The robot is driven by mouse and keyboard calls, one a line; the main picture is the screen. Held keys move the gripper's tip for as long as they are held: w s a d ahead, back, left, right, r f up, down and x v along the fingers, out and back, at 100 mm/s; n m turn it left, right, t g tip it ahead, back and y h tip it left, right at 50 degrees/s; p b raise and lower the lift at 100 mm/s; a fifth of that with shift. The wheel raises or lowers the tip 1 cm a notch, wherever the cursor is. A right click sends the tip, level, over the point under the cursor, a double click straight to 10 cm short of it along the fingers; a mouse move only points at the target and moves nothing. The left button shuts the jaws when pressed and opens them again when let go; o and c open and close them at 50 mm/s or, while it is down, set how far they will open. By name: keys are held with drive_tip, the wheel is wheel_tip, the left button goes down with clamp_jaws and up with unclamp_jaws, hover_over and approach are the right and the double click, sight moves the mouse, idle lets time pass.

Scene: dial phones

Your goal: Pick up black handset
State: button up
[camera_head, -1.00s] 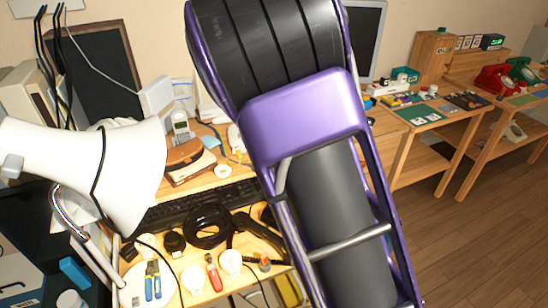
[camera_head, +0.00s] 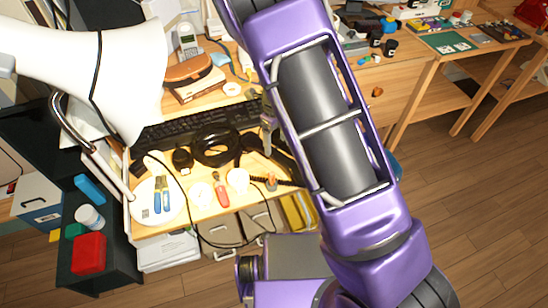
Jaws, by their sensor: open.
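The black handset (camera_head: 255,158) lies on the wooden desk just right of a black cable coil (camera_head: 215,146). It is dark and partly hidden by my arm, so its full outline is unclear. A dark coiled cord (camera_head: 288,183) shows below it. My gripper (camera_head: 268,143) shows only in part, as a narrow grey shape left of my purple arm. It is close over the right end of the handset, open, with nothing seen in it. I cannot tell whether it touches the handset.
A black keyboard (camera_head: 192,125) lies behind the coil. A white lamp (camera_head: 125,75) stands at the left. Pliers (camera_head: 161,190), a red-handled tool (camera_head: 221,190) and white discs lie along the front edge. A brown phone case (camera_head: 188,72) sits farther back. Open wooden floor is at the right.

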sight(274, 152)
drive_tip(key=f, duration=0.1)
drive_tip(key=f+b, duration=0.1)
drive_tip(key=f, duration=0.3)
drive_tip(key=shift+s+a+f, duration=0.1)
drive_tip(key=shift+a+f, duration=0.1)
drive_tip(key=shift+a, duration=0.05)
drive_tip(key=shift+r, duration=0.1)
clamp_jaws()
